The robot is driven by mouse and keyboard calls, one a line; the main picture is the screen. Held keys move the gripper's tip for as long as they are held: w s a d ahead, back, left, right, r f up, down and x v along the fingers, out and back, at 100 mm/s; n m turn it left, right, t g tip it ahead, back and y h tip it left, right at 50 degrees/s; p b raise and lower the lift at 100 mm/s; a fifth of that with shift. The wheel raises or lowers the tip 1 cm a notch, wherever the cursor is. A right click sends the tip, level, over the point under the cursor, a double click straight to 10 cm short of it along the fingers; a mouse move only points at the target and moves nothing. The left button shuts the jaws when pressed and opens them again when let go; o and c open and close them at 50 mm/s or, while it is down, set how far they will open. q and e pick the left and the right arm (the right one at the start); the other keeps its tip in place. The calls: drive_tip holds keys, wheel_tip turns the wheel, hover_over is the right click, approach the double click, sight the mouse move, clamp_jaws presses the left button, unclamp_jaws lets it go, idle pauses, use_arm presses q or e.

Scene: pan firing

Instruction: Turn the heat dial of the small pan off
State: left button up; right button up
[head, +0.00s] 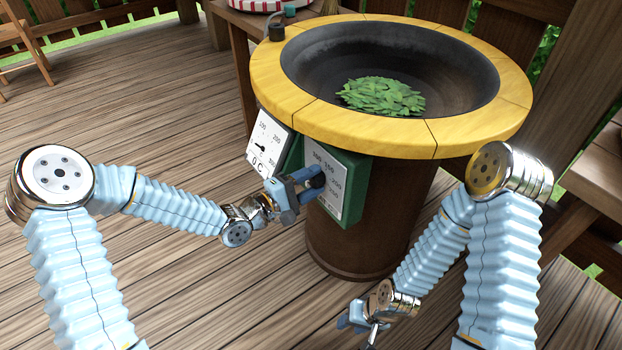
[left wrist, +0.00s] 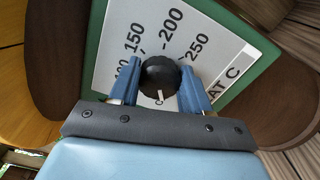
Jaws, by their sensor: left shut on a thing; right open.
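The small pan (head: 390,62) is a dark round bowl with a wide yellow rim, holding green leaves (head: 382,97). A green control box (head: 352,190) on its side bears a white numbered plate with a black heat dial (left wrist: 160,77). In the left wrist view the dial's white mark points down the picture, away from the 150, 200 and 250 figures. My left gripper (head: 314,184) is shut on the dial, with blue fingers on both sides; it also shows in the left wrist view (left wrist: 161,86). My right gripper (head: 357,322) is open, low and apart from the pan.
A white display panel (head: 266,142) reading 0 C with a scale hangs left of the control box. A brown drum (head: 370,235) stands under the rim. Tables stand behind and at right.

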idle(0.4)
use_arm(q)
drive_tip(key=o, duration=1.1)
drive_tip(key=shift+c, duration=0.2)
drive_tip(key=v, duration=1.3)
drive_tip(key=shift+s+a, duration=0.25)
drive_tip(key=shift+a, duration=0.1)
